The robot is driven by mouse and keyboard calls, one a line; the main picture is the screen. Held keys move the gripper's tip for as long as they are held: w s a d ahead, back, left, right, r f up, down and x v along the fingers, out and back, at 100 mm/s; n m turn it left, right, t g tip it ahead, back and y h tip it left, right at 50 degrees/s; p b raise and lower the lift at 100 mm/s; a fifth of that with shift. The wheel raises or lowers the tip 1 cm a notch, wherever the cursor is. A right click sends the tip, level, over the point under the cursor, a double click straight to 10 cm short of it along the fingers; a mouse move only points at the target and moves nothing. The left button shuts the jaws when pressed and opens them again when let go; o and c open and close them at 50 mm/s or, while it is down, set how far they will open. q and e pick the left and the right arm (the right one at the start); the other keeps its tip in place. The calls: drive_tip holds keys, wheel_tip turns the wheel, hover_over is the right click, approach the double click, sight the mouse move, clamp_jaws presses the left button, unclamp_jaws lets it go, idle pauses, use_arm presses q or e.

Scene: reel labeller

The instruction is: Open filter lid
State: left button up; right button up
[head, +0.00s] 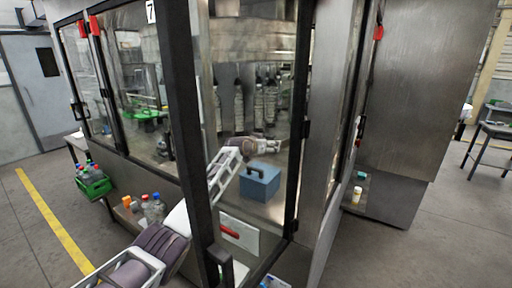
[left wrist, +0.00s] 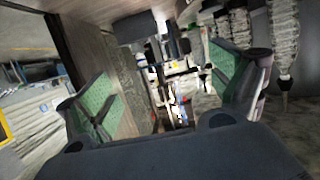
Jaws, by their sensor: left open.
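A blue box (head: 260,184) with a dark handle on top sits on the deck inside the glazed machine; it is likely the filter with its lid. It looks closed. My left arm reaches in from the lower left through the doorway, and its far end lies above and behind the box, apart from the handle. The fingers are hard to make out in the head view. In the left wrist view my left gripper (left wrist: 160,76) is open, with green pads wide apart and nothing between them. The blue box is not in that view. My right gripper is not in view.
A dark door frame (head: 185,130) stands close beside my left arm. Grey ribbed columns (head: 239,100) hang inside the machine and also show in the left wrist view (left wrist: 284,45). A green crate of bottles (head: 95,187) is at left.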

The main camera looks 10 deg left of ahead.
use_arm(q)
drive_tip(key=v, duration=1.1)
idle(0.8)
drive_tip(key=shift+d+f, duration=0.1)
idle(0.3)
